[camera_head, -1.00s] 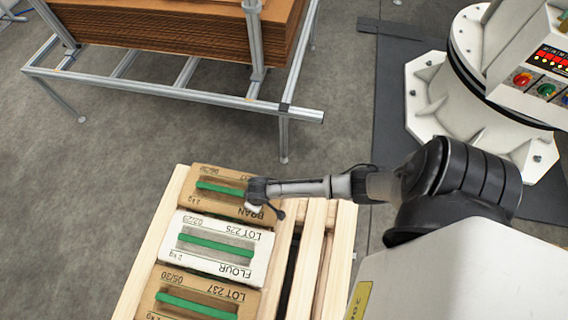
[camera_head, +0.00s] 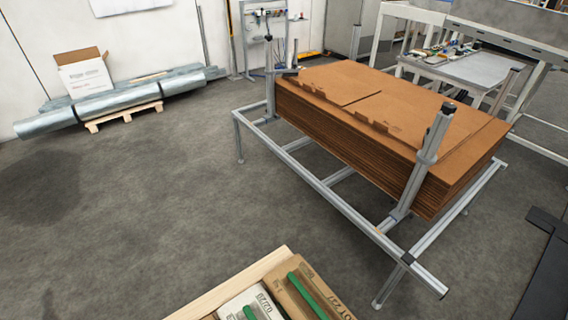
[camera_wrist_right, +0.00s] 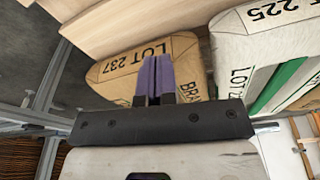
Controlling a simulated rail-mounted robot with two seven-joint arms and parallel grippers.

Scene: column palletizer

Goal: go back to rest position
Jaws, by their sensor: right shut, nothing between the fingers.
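My right gripper (camera_wrist_right: 154,78) shows in the right wrist view with its purple fingers together and nothing between them. Its tips point toward a brown bag (camera_wrist_right: 115,66) marked LOT 237 and BRA. I cannot tell how much gap there is between the fingers and the bag. Neither gripper shows in the head view, and my left gripper is in no view.
The grey floor (camera_head: 150,200) at left is clear.

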